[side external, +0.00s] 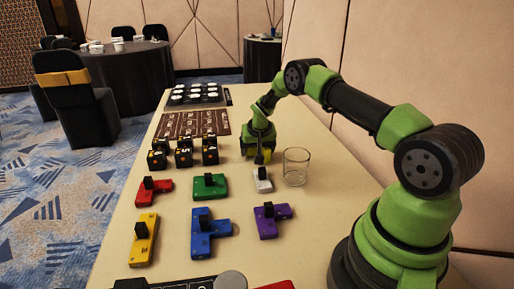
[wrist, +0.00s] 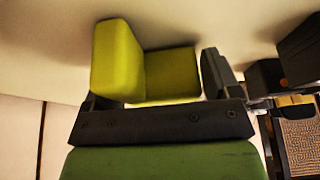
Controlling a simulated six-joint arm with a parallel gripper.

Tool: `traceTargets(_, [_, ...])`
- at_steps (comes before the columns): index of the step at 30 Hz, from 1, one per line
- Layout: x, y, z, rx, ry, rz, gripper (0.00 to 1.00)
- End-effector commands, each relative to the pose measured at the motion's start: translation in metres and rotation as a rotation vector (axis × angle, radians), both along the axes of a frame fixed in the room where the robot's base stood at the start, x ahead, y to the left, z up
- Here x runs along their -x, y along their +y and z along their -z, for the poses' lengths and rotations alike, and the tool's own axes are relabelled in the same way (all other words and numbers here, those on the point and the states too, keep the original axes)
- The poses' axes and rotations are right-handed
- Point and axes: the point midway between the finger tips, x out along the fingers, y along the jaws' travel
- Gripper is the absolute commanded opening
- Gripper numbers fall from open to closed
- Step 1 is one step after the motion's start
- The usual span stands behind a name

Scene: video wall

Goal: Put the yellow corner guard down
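The yellow corner guard (wrist: 118,60) is an L-shaped piece with two flat panels, filling the space between the fingers of my gripper (wrist: 160,85) in the wrist view. The left panel covers much of the left finger, so that contact is hidden; the right panel reaches the dark right finger. The gripper appears shut on the guard. Its height above the table is hard to tell.
A white piece with a black knob (side external: 262,183) is just below the gripper, and a clear glass (side external: 296,167) stands close right. Red (side external: 154,191), green (side external: 209,186), yellow (side external: 144,240), blue (side external: 210,234) and purple (side external: 270,222) pieces lie nearer. Black numbered cubes (side external: 183,158) stand left.

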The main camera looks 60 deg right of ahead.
Motion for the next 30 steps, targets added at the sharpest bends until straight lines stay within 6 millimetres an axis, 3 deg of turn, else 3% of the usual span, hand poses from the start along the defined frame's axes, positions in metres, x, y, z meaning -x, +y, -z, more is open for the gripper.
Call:
traceTargets(2, [0.0,0.0,0.0,0.0,0.0,0.0,1.0])
traceTargets(14, [0.001,0.001,-0.009,0.001,-0.001,0.0,1.0])
traceTargets(30, [0.027,0.027,-0.097,0.001,-0.003,0.0,1.0])
